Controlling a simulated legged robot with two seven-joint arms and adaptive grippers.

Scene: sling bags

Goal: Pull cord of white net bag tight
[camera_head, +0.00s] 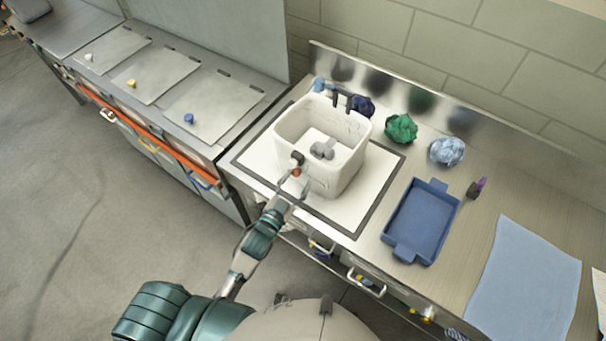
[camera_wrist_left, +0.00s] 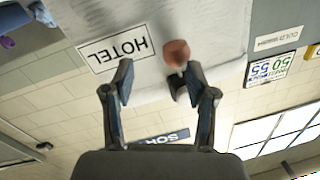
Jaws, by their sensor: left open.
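The white bag (camera_head: 338,178) stands open-topped on a white mat with a dark border, with grey lumps (camera_head: 322,150) inside. A small reddish-brown bead (camera_head: 296,172) shows at its near left side, with a dark piece (camera_head: 298,158) just above it. My left gripper (camera_head: 291,182) is open at the bag's near side, close to the bead. In the left wrist view the bead (camera_wrist_left: 177,52) is just beyond the right-hand fingertip of the open gripper (camera_wrist_left: 153,82), in front of a pale surface with an upside-down HOTEL label (camera_wrist_left: 115,48). I cannot make out the cord itself. My right gripper is out of view.
A blue tray (camera_head: 422,222) stands right of the mat. Green (camera_head: 401,128), light blue (camera_head: 447,151) and dark blue (camera_head: 364,106) crumpled bundles lie along the back. A light blue sheet (camera_head: 525,280) lies at the right. Drawers with handles are below the counter's front edge.

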